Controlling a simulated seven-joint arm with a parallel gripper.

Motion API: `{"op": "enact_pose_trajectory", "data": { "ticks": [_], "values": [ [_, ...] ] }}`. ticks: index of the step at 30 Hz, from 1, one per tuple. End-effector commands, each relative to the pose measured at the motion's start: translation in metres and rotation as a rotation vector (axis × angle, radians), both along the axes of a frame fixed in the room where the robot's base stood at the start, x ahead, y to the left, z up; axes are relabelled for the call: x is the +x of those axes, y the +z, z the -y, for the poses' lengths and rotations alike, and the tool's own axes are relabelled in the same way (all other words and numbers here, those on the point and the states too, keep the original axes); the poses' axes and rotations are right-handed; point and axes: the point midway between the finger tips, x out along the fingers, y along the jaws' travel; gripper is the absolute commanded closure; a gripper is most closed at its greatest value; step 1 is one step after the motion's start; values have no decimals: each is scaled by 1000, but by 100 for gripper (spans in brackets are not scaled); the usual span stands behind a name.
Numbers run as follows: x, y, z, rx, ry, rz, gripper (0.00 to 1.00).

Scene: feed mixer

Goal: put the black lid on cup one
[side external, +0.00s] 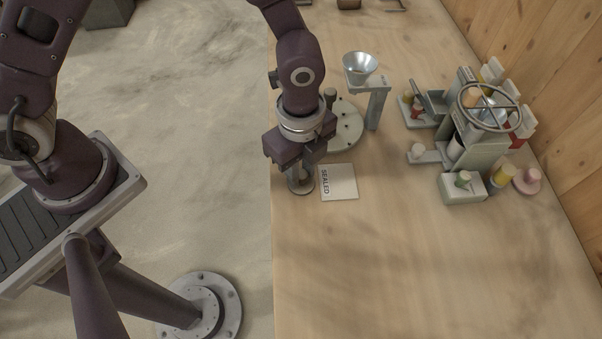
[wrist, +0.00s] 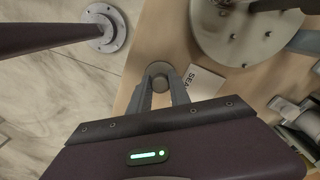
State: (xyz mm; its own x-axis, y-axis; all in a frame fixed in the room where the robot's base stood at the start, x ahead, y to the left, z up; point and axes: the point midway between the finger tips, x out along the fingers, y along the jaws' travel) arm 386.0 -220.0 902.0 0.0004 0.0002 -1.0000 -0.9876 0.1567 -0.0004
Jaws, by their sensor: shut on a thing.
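My gripper (side external: 300,176) points down near the table's left edge, beside the white card marked SEALED (side external: 339,182). In the wrist view my gripper (wrist: 160,84) has its fingers closed around a small round grey-brown piece (wrist: 159,69). That round piece (side external: 301,188) shows below the fingers in the side view, at or just above the table left of the card. I cannot tell from its colour whether it is the black lid. I cannot tell which thing is cup one.
At right is a cluster with a handwheel (side external: 489,107), a pale box (side external: 462,189) and several small jars. The front of the wooden table (side external: 420,270) is clear.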

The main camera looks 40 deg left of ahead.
Motion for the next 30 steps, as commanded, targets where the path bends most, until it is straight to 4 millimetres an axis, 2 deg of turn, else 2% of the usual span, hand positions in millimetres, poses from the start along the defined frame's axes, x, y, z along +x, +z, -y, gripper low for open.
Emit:
{"op": "enact_pose_trajectory", "data": {
  "ticks": [2,9,14,17,25,27,30],
  "values": [
    [1,7,1,-2,1,3,100],
    [2,66,1,-4,2,5,100],
    [4,94,-2,-2,13,4,100],
    [19,106,-13,1,88,3,100],
    [81,133,-77,2,433,4,100],
    [89,137,-89,0,490,2,100],
    [93,139,-96,0,525,0,100]
  ]
}}
